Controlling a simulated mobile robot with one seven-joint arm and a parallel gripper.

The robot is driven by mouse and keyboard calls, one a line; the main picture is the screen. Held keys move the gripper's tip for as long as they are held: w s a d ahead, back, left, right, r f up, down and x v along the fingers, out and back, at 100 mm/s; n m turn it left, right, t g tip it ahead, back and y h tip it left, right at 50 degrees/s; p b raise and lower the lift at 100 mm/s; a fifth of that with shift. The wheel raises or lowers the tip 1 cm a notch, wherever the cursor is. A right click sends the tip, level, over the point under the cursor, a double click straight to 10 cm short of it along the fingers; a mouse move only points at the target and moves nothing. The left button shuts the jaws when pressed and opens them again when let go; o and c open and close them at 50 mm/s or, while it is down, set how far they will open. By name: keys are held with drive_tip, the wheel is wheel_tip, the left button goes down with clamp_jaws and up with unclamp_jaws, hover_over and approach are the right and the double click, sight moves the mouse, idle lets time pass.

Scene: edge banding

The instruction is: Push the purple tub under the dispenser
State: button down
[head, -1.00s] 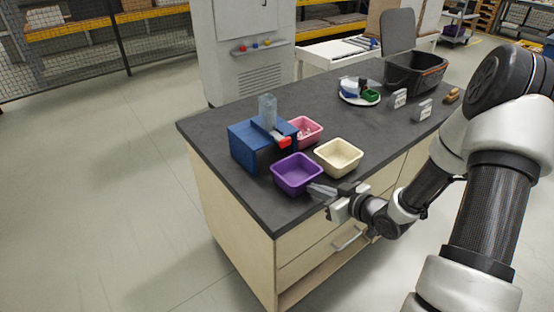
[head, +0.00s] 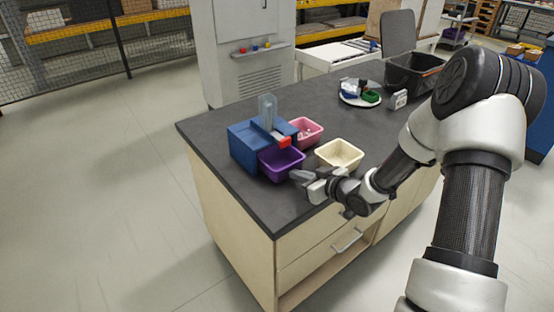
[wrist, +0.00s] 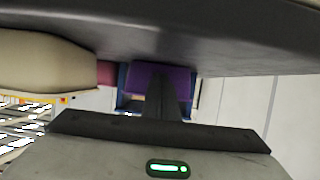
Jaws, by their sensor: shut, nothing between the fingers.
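The purple tub (head: 281,163) stands upright on the dark counter, against the front of the blue dispenser (head: 249,146), with its back part below the red spout (head: 284,142). My gripper (head: 296,175) is shut and empty, low over the counter at the tub's near right side. Its tips are at or very close to the tub wall; I cannot tell whether they touch. In the wrist view the purple tub (wrist: 172,76) is straight ahead of the shut fingers (wrist: 162,98), which cover part of it.
A cream tub (head: 340,154) stands right of the purple tub, near my gripper. A pink tub (head: 307,132) with small contents stands behind, beside the dispenser. A white plate (head: 360,98) with items and a black bin (head: 412,74) are farther back. The counter's left front corner is clear.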

sight(293, 164)
drive_tip(key=shift+w+a+b, duration=0.2)
drive_tip(key=shift+w+a, duration=0.55)
drive_tip(key=shift+w, duration=0.25)
drive_tip(key=shift+w+a+b, duration=0.25)
drive_tip(key=shift+w+a, duration=0.5)
drive_tip(key=shift+w, duration=0.25)
drive_tip(key=shift+w+a+b, duration=0.2)
drive_tip(key=shift+w+a, duration=0.55)
drive_tip(key=shift+w, duration=0.25)
drive_tip(key=shift+r+p+v, duration=0.2)
drive_tip(key=shift+p+v, duration=1)
drive_tip(key=shift+v, duration=1.4)
drive_tip(key=shift+p+v, duration=0.35)
drive_tip(key=shift+v, duration=0.45)
